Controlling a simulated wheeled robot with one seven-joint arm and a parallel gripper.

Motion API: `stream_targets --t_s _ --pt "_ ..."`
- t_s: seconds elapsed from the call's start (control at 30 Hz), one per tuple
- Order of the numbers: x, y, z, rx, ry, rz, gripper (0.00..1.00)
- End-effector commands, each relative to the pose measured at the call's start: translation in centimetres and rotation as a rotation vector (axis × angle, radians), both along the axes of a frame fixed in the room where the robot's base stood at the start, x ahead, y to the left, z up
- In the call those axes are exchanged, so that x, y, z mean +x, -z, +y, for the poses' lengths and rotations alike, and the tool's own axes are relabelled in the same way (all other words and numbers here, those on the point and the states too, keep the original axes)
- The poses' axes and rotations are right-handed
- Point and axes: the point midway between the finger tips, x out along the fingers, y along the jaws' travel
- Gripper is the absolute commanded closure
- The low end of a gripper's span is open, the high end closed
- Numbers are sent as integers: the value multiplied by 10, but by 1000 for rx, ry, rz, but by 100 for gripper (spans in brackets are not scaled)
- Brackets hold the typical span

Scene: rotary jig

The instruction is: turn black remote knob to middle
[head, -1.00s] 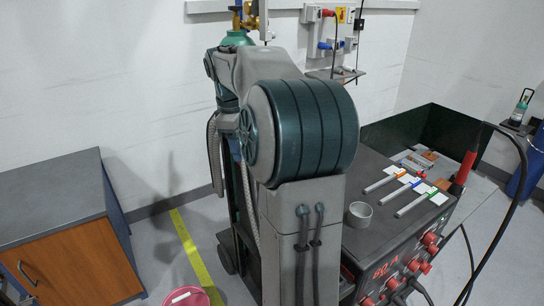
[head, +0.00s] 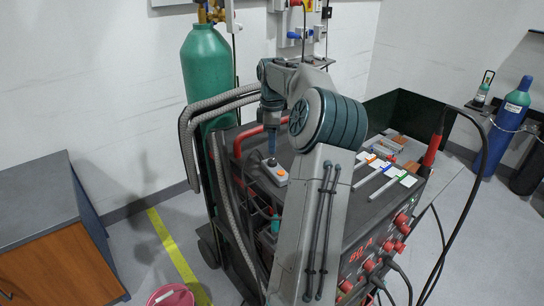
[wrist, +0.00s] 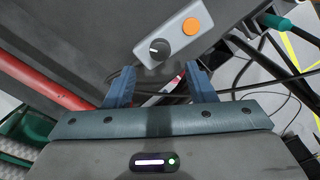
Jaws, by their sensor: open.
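The remote is a small light-grey box (head: 274,171) lying on top of the dark welding cart, left of my arm. In the wrist view the remote (wrist: 174,36) lies at a tilt, with its black knob (wrist: 159,49) at the lower left and an orange button (wrist: 191,26) at the upper right. A white mark shows on the left part of the knob. My gripper (wrist: 160,72) is open and empty, with one finger on each side below the knob in that view. In the head view my gripper (head: 271,142) points down over the remote, apart from it.
The welding cart (head: 385,225) carries labelled rods (head: 380,180) at right. A red handle (head: 248,138) and grey hoses (head: 190,140) are near my gripper. A green gas cylinder (head: 207,70) stands behind. In the wrist view a cable passes just below the remote.

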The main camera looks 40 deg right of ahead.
Motion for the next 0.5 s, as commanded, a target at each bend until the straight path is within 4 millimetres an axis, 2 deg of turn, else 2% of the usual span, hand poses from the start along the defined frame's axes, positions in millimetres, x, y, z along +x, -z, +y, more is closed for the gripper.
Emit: stream_targets --t_s 0.2,0.4,0.5 --pt "-1 41 1 4 0 2 50" --pt "0 60 1 1 0 0 50" --pt "0 64 1 1 0 -1 50"
